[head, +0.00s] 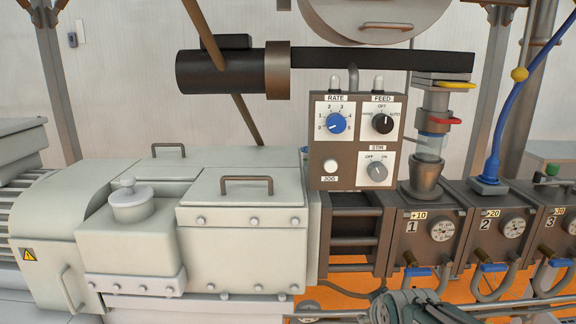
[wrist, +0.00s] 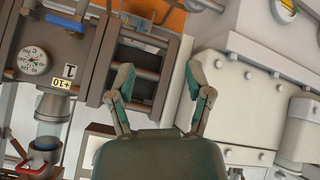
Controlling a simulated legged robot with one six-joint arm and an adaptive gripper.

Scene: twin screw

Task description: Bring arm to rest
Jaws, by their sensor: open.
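My gripper (wrist: 158,85) shows in the wrist view with its two green-padded fingers spread apart and nothing between them. In the head view, part of my arm shows at the bottom right, low in front of the machine. The twin screw machine has a pale housing (head: 243,245) at the left and centre. Its brown control box (head: 350,182) carries a blue RATE knob (head: 336,122), a black FEED knob (head: 382,124), a grey STIR knob (head: 376,171) and a white JOG button (head: 330,166). The RATE knob points near 0.
Barrel section 1 (head: 440,245) and section 2 (head: 505,253) carry gauges and blue-handled valves (head: 418,271). A glass feed tube (head: 430,147) with a red handle stands above section 1. A blue hose (head: 502,110) rises at the right. Pipes crowd the lower right.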

